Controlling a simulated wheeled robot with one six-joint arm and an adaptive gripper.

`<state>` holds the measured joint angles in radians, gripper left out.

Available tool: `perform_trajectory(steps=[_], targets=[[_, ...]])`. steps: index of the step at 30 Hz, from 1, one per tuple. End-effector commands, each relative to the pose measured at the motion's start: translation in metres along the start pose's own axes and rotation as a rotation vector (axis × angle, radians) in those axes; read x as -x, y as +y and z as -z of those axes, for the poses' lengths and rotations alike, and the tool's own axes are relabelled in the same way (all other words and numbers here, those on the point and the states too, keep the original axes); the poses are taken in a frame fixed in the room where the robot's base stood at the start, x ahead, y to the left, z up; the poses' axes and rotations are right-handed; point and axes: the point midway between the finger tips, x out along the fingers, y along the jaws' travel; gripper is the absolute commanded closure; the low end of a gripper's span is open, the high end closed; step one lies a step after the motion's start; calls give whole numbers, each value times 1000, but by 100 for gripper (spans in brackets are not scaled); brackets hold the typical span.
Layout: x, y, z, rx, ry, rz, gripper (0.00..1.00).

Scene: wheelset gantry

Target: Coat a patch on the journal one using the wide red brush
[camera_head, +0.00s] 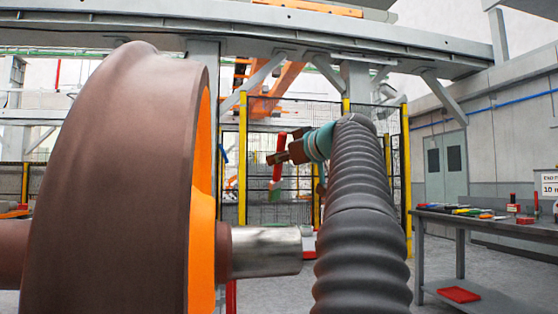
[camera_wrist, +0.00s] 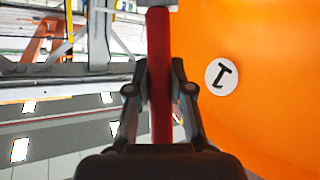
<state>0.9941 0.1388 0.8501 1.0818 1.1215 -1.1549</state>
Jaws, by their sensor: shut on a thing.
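The wheelset's large brown wheel (camera_head: 115,190) with an orange face (camera_head: 203,200) fills the left of the head view. The bare metal journal (camera_head: 266,251) sticks out to the right from its hub. My gripper (camera_head: 281,157) is shut on the red brush (camera_head: 278,171), above and apart from the journal. The brush hangs roughly upright, with its lower end down. A round white label (camera_wrist: 222,76) with a dark mark like a tilted 1 is on the orange face.
A grey workbench (camera_head: 470,222) with several small tools and red items stands at the right. A red tray (camera_head: 459,295) lies on its lower shelf. Yellow-posted fencing (camera_head: 242,160) stands behind, and a grey gantry beam (camera_head: 280,38) crosses overhead.

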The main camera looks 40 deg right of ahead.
Motion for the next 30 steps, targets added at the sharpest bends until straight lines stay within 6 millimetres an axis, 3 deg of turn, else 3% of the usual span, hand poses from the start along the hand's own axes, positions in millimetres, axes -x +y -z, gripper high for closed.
perform_trajectory(steps=[10, 22, 30], targets=[[0, 1, 2, 0, 0, 0, 100], [3, 10, 28, 1, 0, 0, 100], [4, 10, 30, 0, 0, 1, 100]])
